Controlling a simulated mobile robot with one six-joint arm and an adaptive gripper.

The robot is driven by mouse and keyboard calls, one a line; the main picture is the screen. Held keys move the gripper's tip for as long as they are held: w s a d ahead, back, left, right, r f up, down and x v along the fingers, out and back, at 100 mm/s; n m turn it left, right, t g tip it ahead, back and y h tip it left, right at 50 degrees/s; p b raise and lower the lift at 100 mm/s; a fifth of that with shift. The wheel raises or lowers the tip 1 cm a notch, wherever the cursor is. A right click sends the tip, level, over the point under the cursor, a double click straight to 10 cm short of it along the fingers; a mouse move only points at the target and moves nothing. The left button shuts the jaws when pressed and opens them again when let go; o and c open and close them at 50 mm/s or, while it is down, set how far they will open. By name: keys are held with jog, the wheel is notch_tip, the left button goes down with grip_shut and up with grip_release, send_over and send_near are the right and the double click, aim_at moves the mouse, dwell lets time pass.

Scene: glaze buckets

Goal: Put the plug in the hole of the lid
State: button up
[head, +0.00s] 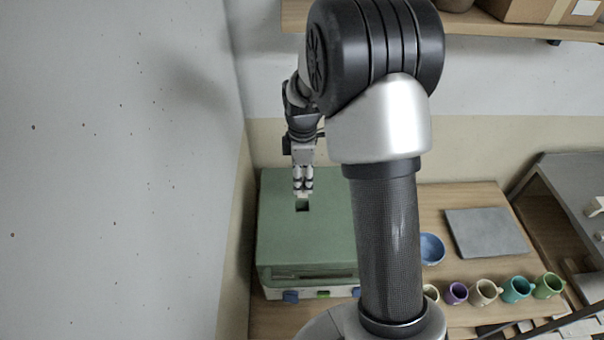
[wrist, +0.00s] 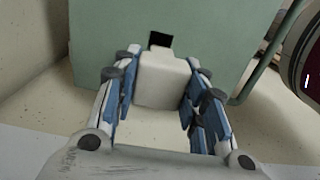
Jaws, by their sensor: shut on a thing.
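My gripper (head: 303,184) is shut on a cream, block-shaped plug, and points down above the green lid. In the wrist view the plug (wrist: 163,82) sits between the two blue-padded fingers of my gripper (wrist: 162,76). The lid (head: 280,240) is the flat green top of a large box at the left. Its dark square hole (head: 302,206) lies just in front of the gripper in the head view. In the wrist view the hole (wrist: 160,39) shows just beyond the plug, partly covered by it. The plug is outside the hole.
Blue and green pieces (head: 323,293) show along the box's front base. A blue bowl (head: 431,248), a grey slab (head: 486,233) and several mugs (head: 516,289) stand on the wooden table to the right. A wall (head: 120,170) rises close at the left. A shelf (head: 470,22) hangs above.

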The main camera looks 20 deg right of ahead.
aim_at(303, 197)
jog(key=shift+f+b, duration=1.4)
jog(key=shift+f, duration=0.85)
jog(key=shift+f, duration=0.4)
jog(key=shift+f+b, duration=0.8)
jog(key=shift+b, duration=0.05)
jog(key=shift+f, duration=0.2)
jog(key=shift+f+b, duration=0.7)
jog(key=shift+f, duration=0.1)
jog(key=shift+f, duration=0.15)
jog(key=shift+f+b, duration=0.45)
jog(key=shift+f, duration=0.05)
